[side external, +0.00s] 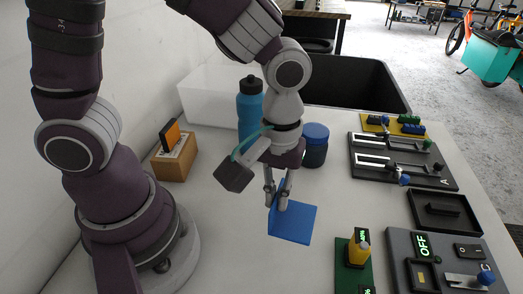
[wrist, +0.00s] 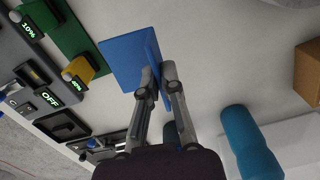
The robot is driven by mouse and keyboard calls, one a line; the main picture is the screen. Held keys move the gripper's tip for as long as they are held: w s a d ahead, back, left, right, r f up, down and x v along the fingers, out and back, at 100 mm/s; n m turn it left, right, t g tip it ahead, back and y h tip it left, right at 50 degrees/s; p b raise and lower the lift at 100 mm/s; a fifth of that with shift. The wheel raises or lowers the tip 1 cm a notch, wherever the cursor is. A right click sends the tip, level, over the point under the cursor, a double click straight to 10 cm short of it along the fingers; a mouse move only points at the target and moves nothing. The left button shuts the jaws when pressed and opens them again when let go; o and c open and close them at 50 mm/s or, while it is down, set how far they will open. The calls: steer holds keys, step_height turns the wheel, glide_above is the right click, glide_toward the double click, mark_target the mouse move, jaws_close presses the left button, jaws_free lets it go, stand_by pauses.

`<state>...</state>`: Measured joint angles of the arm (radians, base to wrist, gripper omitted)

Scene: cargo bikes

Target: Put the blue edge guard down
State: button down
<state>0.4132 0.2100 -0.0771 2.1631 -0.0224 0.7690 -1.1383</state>
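The blue edge guard (side external: 298,224) is an L-shaped piece with a flat face and an upright flange. My gripper (side external: 276,200) points down with its fingers closed on the flange. In the wrist view the guard (wrist: 125,58) extends to the left of the fingertips, and the gripper (wrist: 158,76) has one finger on each side of the flange. The guard is low over the white table (side external: 225,235); I cannot tell whether its lower edge touches the surface. Part of the flange is hidden by the fingers.
A green slider panel (side external: 345,275) with a yellow knob is close to the guard's right. A grey OFF switch panel (side external: 400,245) and black tray (side external: 440,212) lie farther right. A blue bottle (side external: 250,108) and blue-lidded jar (side external: 315,150) stand behind. The table left of the guard is clear.

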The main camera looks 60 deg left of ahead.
steer(key=shift+n, duration=0.7)
steer(key=a+f, duration=0.1)
steer(key=s+a+f, duration=0.1)
steer(key=a, duration=0.1)
steer(key=a+f, duration=0.1)
steer(key=a, duration=0.1)
steer(key=shift+s+a, duration=0.2)
steer(key=shift+a, duration=0.05)
steer(key=w+d, duration=0.1)
steer(key=w, duration=0.4)
steer(key=w+d+f, duration=0.1)
steer(key=w, duration=0.4)
steer(key=w+d, duration=0.1)
steer(key=w, duration=0.3)
steer(key=shift+w+d+f, duration=0.15)
steer(key=shift+w+f, duration=0.1)
steer(key=shift+w, duration=0.15)
steer(key=shift+w+f, duration=0.2)
steer(key=shift+f, duration=1.55)
steer(key=shift+f, duration=0.1)
steer(key=c, duration=1.2)
jaws_free()
steer(key=shift+c, duration=0.2)
